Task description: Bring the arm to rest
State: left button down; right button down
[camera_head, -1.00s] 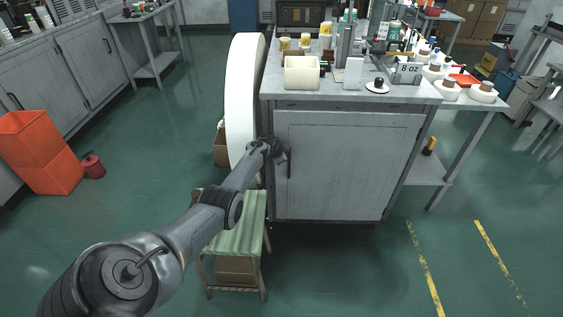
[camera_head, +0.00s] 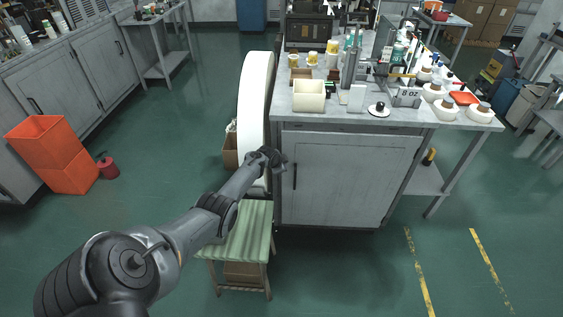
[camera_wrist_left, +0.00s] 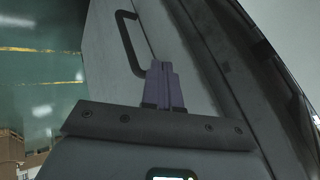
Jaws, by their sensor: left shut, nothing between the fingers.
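My left arm comes in from the lower left in the head view. Its gripper (camera_head: 279,160) is in front of the left edge of the grey cabinet (camera_head: 345,185), near the cabinet's dark handle (camera_head: 295,177). In the left wrist view the gripper's two purple-grey fingers (camera_wrist_left: 165,85) are together with nothing between them. The cabinet door and its handle (camera_wrist_left: 128,42) show just beyond the fingers. I cannot tell whether the fingers touch the door. My right gripper is not in view.
A large white wheel-like disc (camera_head: 254,105) stands left of the cabinet. A stool with a green striped cushion (camera_head: 245,240) stands below the arm. Orange bins (camera_head: 55,155) stand at left. The floor at front right is clear.

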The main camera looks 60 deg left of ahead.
pick_arm(q)
jog(key=shift+p+v, duration=0.75)
jog(key=shift+v, duration=0.05)
jog(key=s+d+f+m+g+h, duration=0.1)
jog(key=s+d, duration=0.3)
jog(key=d, duration=1.2)
jog(key=s+d+f+m+g, duration=0.1)
jog(key=s+d, duration=0.2)
jog(key=d, duration=1.3)
jog(key=s+d+r+n+h, duration=0.1)
jog(key=s+d+r, duration=0.35)
jog(key=d, duration=0.35)
jog(key=s+d+r+h, duration=0.2)
jog(key=s+d+r, duration=0.1)
jog(key=s+d, duration=0.4)
jog(key=s+d+r+n+h, duration=0.1)
jog(key=s+d+r, duration=0.35)
jog(key=d, duration=0.45)
notch_tip(320, 180, up, 34)
jog(key=p, duration=3.5)
jog(key=shift+a+r, duration=0.15)
jog(key=shift+a, duration=0.3)
jog(key=shift+w, duration=0.15)
